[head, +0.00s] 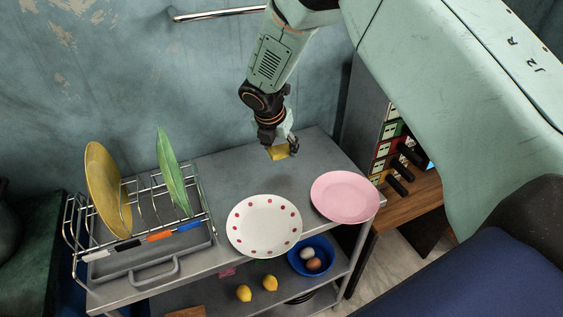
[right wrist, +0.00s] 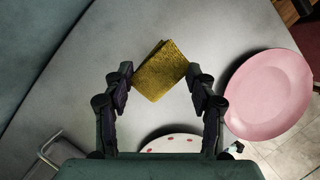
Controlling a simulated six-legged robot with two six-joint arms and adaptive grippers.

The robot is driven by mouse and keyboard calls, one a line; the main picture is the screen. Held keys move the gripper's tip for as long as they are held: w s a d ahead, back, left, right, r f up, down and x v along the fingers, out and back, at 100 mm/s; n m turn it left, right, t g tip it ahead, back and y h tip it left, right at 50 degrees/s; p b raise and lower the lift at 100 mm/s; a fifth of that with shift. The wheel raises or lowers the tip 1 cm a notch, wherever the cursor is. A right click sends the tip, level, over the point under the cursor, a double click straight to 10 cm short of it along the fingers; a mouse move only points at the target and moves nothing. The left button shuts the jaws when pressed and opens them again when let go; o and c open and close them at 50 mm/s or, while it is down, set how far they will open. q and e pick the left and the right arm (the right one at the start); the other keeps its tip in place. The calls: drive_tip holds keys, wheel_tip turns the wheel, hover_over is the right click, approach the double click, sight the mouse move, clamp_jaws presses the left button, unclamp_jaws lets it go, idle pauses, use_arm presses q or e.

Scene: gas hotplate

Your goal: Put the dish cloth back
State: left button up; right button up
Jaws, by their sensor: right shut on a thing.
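A folded yellow dish cloth (head: 278,152) is held between the fingers of my right gripper (head: 285,146). In the right wrist view the cloth (right wrist: 160,70) sits between the two dark fingertips (right wrist: 160,83), with a finger against each side. The gripper is over the back part of the grey metal table (head: 230,165), behind the plates. I cannot tell whether the cloth touches the table top. A metal rail (head: 220,13) is on the wall at the top of the head view. My left gripper is not in view.
A white plate with red dots (head: 264,226) and a pink plate (head: 344,197) stand at the table's front. A dish rack (head: 72,222) holds a yellow plate (head: 107,188) and a green plate (head: 172,172) at left.

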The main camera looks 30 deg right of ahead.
sight(279, 170)
drive_tip(key=shift+f, duration=0.6)
drive_tip(key=shift+a+f, duration=0.2)
drive_tip(key=shift+f, duration=0.3)
wheel_tip(279, 170, down, 2)
drive_tip(key=shift+f+b, duration=0.15)
drive_tip(key=shift+b, duration=0.3)
drive_tip(key=shift+f, duration=0.35)
drive_tip(key=shift+w+d, duration=0.1)
drive_tip(key=shift+d, duration=0.1)
drive_tip(key=shift+a, duration=0.1)
drive_tip(key=shift+a, duration=0.1)
